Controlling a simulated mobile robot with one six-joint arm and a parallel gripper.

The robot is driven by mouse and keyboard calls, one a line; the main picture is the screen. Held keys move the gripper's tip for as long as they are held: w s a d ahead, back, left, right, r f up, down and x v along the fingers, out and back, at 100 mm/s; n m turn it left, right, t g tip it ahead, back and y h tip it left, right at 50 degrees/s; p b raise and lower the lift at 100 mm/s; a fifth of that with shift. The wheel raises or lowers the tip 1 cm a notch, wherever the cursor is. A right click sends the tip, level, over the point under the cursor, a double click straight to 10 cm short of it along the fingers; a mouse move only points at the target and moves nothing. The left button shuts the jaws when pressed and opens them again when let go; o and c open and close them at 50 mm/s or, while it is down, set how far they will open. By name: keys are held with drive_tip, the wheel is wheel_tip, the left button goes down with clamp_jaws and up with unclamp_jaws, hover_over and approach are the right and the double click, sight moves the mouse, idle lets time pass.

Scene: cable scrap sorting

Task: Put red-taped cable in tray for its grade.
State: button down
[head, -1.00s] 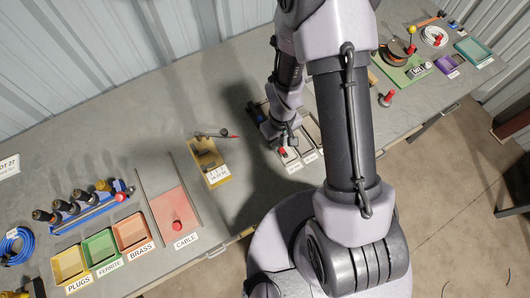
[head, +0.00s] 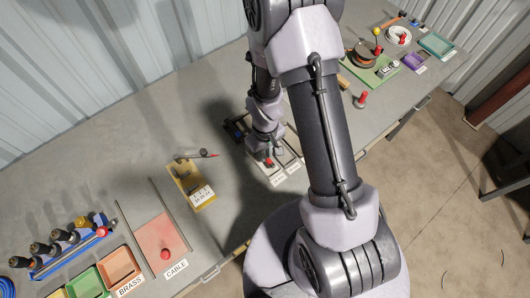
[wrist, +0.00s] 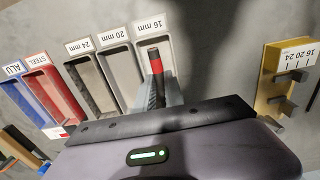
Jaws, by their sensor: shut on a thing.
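My gripper (wrist: 163,98) is shut on the red-taped cable (wrist: 155,68), a short dark piece with a red band. The cable lies over the tray labelled 16 mm (wrist: 167,46) in the wrist view, lengthwise with it; I cannot tell whether it touches the tray floor. The 20 mm tray (wrist: 122,70) and the 24 mm tray (wrist: 90,84) stand to its left. In the head view my gripper (head: 268,161) is over the tray group, and my arm hides part of the trays.
A yellow gauge block (wrist: 272,92) marked 16, 20, 24 stands right of the trays. The red STEEL tray (wrist: 55,97) and blue ALU tray (wrist: 27,98) stand left. A pink CABLE mat (head: 155,235) lies at the lower left.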

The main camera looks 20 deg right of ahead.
drive_tip(key=shift+f, duration=0.1)
idle(0.3)
drive_tip(key=shift+f+b, duration=0.55)
drive_tip(key=shift+b, duration=0.15)
drive_tip(key=c, duration=1.3)
unclamp_jaws()
drive_tip(key=shift+c, duration=0.2)
drive_tip(key=shift+r, duration=0.1)
wheel_tip(320, 180, up, 7)
drive_tip(key=p, duration=0.5)
